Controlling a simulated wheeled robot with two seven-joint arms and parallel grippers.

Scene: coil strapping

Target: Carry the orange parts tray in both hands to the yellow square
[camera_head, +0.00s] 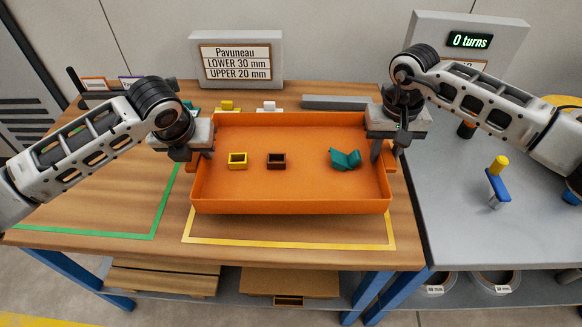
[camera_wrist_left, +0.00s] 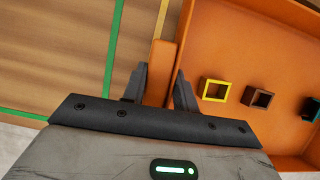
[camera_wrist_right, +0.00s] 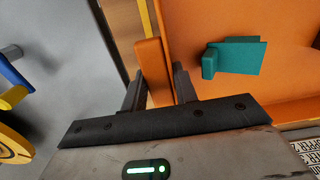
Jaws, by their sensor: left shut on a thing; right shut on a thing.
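The orange parts tray (camera_head: 290,205) is between my two arms, above the wooden bench. It hides the back part of the yellow square (camera_head: 290,246), whose front line and corners show in front of it. I cannot tell how high the tray is. My left gripper (camera_head: 200,153) is shut on the tray's left handle, which also shows in the left wrist view (camera_wrist_left: 161,62). My right gripper (camera_head: 385,152) is shut on its right handle, seen in the right wrist view (camera_wrist_right: 152,65). A yellow part (camera_head: 238,161), a brown part (camera_head: 276,161) and a teal part (camera_head: 345,159) lie in the tray.
A green outline (camera_head: 100,234) marks the bench at left. A sign (camera_head: 236,60) and small parts stand behind the tray. A grey table (camera_head: 470,225) with a blue, yellow-topped tool (camera_head: 497,182) is at right. The bench's front edge runs just before the yellow line.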

